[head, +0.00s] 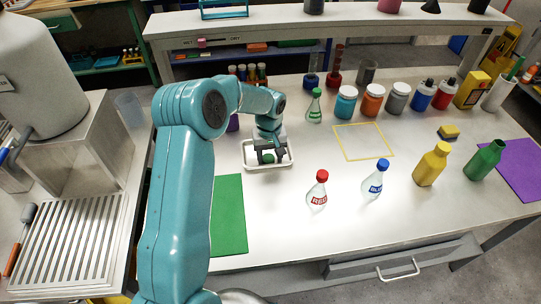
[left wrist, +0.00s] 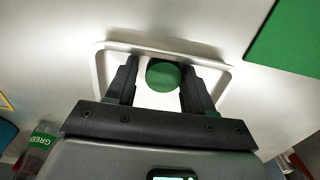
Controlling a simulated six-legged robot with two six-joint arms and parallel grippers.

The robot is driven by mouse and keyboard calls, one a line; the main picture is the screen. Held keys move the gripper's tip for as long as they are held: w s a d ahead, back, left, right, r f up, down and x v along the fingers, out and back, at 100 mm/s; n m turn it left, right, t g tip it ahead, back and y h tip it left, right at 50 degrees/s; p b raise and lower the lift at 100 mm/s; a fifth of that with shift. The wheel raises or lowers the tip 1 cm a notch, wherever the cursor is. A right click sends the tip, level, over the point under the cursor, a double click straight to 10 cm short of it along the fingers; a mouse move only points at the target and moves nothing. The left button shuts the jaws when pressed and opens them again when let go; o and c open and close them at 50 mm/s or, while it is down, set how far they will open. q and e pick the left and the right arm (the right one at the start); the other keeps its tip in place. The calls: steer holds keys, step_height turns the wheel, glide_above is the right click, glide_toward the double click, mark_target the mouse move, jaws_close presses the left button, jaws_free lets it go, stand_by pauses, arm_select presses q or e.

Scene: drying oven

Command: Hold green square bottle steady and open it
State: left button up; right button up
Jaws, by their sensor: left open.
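My left gripper (head: 268,152) is open above a white tray (head: 289,159). A round green cap-like piece (left wrist: 163,75) sits between its fingers (left wrist: 160,85) in the left wrist view. A slim gap shows at the left finger; I cannot tell about touching on the right. A dark green bottle (head: 485,160) stands at the far right of the table, apart from my gripper. A clear flask with green markings (head: 314,108) stands behind and right of the tray; its green label (left wrist: 43,138) shows in the left wrist view. My right gripper is out of view.
A red-capped flask (head: 318,189), a blue-capped flask (head: 375,182) and a yellow bottle (head: 432,166) stand along the front. Several jars line the back. A green mat (head: 229,215) lies at the left, and a yellow outlined square (head: 363,141) is empty.

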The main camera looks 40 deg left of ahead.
mark_target(268, 157)
arm_select(q)
steer(key=shift+s+d+f, duration=0.1)
steer(key=shift+s+f, duration=0.3)
steer(key=shift+f, duration=0.2)
steer(key=shift+r+p, duration=0.3)
steer(key=shift+p, duration=0.05)
steer(key=shift+w+r+p, duration=0.15)
steer(key=shift+r+p, duration=0.4)
steer(key=shift+p, duration=0.05)
steer(key=shift+w+a+r+b, duration=0.15)
steer(key=shift+a+r+b, duration=0.2)
steer(key=shift+r+b, duration=0.2)
step_height(268, 157, up, 11)
steer(key=shift+f, duration=0.2)
steer(key=shift+w, duration=0.1)
